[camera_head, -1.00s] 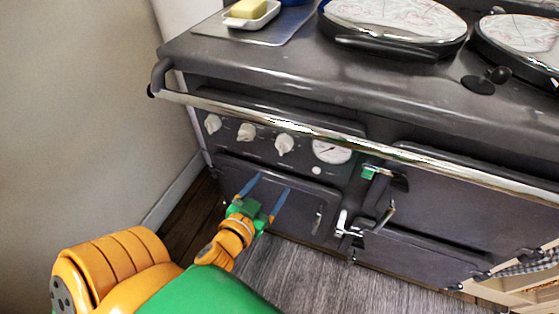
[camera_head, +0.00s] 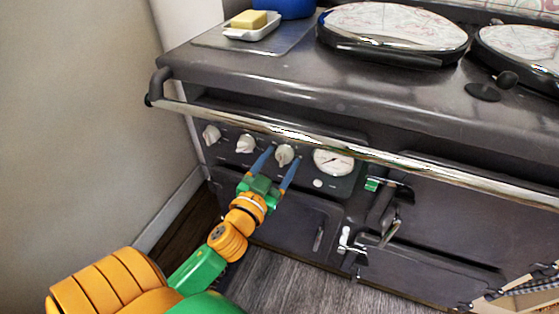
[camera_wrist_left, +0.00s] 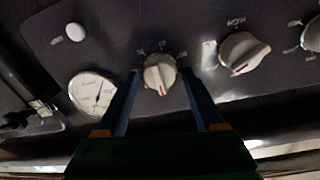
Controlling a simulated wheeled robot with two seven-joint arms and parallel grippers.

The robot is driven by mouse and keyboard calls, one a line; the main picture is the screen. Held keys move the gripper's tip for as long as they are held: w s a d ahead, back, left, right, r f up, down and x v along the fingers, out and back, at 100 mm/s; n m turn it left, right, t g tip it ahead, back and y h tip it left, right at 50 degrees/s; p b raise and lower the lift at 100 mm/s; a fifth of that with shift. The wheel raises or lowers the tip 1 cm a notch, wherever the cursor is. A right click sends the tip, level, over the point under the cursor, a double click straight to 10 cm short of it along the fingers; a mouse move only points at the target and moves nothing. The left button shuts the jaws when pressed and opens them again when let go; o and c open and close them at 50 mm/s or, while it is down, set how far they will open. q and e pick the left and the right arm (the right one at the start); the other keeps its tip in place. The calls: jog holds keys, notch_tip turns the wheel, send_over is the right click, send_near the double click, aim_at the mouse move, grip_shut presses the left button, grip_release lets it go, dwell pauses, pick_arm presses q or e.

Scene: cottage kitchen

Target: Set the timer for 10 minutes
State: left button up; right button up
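The stove's front panel carries three cream knobs. The right-hand knob (camera_head: 285,155) is between the blue fingers of my left gripper (camera_head: 281,163). In the left wrist view this knob (camera_wrist_left: 159,73) shows a red mark facing down, between the two open fingertips (camera_wrist_left: 163,80), with a gap on each side. The middle knob (camera_head: 245,144) and the left knob (camera_head: 211,135) are to its left. A round white dial (camera_head: 333,161) with a needle is to its right. The lettering is too small to read for certain. My right gripper is not in view.
A chrome rail (camera_head: 330,148) runs along the stove front above the knobs. A green-tipped door latch (camera_head: 374,184) and handles stick out at right. A butter dish (camera_head: 252,32) and domed lids (camera_head: 392,30) are on top. Wood floor (camera_head: 285,278) is clear below.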

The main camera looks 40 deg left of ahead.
pick_arm(q)
grip_shut()
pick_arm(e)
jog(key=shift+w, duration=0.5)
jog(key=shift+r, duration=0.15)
